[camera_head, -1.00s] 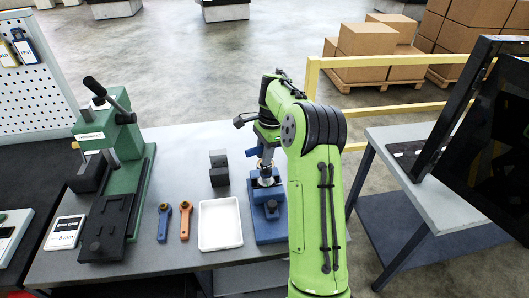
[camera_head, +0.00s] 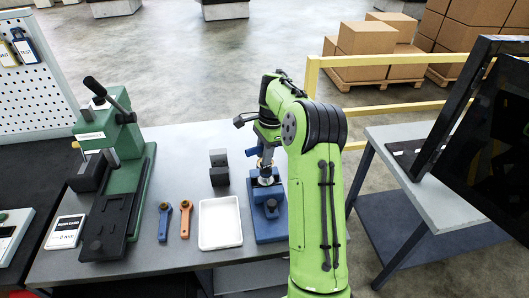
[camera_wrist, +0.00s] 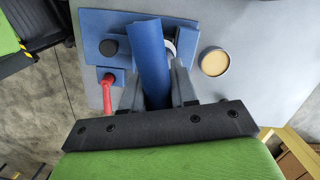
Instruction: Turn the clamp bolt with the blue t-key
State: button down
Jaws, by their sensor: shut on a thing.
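My gripper (camera_wrist: 156,92) is shut on the blue t-key (camera_wrist: 150,55), whose thick blue bar runs up between the two fingers in the wrist view. The key is over the blue clamp fixture (camera_wrist: 190,42), and a bit of blue shows beside my gripper in the head view (camera_head: 252,152). The fixture (camera_head: 270,228) stands on the bench just right of the white tray. The clamp bolt cannot be made out; the key and gripper cover that area. I cannot tell whether the key's end sits on the bolt.
A red handle (camera_wrist: 107,95) and a black knob (camera_wrist: 108,47) are on the fixture's left. A round tan-topped item (camera_wrist: 214,62) lies right of it. A white tray (camera_head: 220,224), orange tool (camera_head: 185,220), blue tool (camera_head: 164,222) and green press (camera_head: 125,190) stand left.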

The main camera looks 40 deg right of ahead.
aim_at(265, 168)
jog(key=shift+f, duration=0.1)
jog(key=shift+f+b, duration=0.35)
jog(key=shift+b, duration=0.05)
jog(key=shift+f+b, duration=0.65)
jog(key=shift+f, duration=0.3)
jog(key=shift+f+m+b, duration=0.15)
jog(key=shift+m+b, duration=0.8)
jog(key=shift+m, duration=0.25)
jog(key=shift+t, duration=0.3)
notch_tip(265, 168, up, 8)
jog(key=p, duration=0.7)
jog(key=shift+f, duration=0.1)
